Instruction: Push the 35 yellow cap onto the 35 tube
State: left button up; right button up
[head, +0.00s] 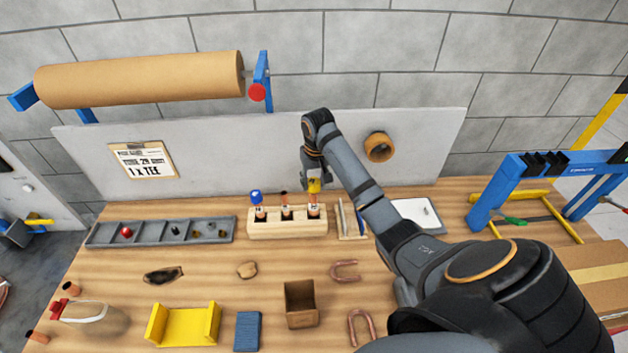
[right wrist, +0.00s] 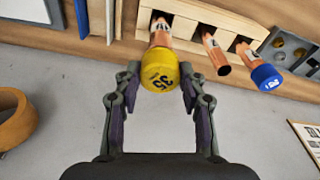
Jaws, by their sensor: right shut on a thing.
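The yellow cap (right wrist: 159,72), marked 35, sits at the top end of a copper tube (right wrist: 160,36) with a white label; how far on it is cannot be told. In the head view the cap (head: 314,186) is above the right slot of the wooden rack (head: 262,229), and the tube (head: 314,211) stands in that slot. My right gripper (right wrist: 157,88) is shut on the cap, a finger on each side, reaching down from above. My left gripper is in neither view.
Beside it in the rack stand an uncapped copper tube (right wrist: 216,56) and a tube with a blue cap (right wrist: 266,77). A grey parts tray (head: 160,232) lies left of the rack, a wooden stand (head: 350,236) close right. The bench front holds a brown box (head: 301,304) and a yellow holder (head: 184,324).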

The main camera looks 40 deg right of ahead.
aim_at(314, 183)
jog(key=shift+f, duration=1.85)
jog(key=o, duration=0.8)
jog(key=r, duration=0.5)
jog(key=s+r, duration=0.1)
jog(key=r, duration=0.1)
jog(key=shift+a+r, duration=0.2)
jog(key=shift+r, duration=0.05)
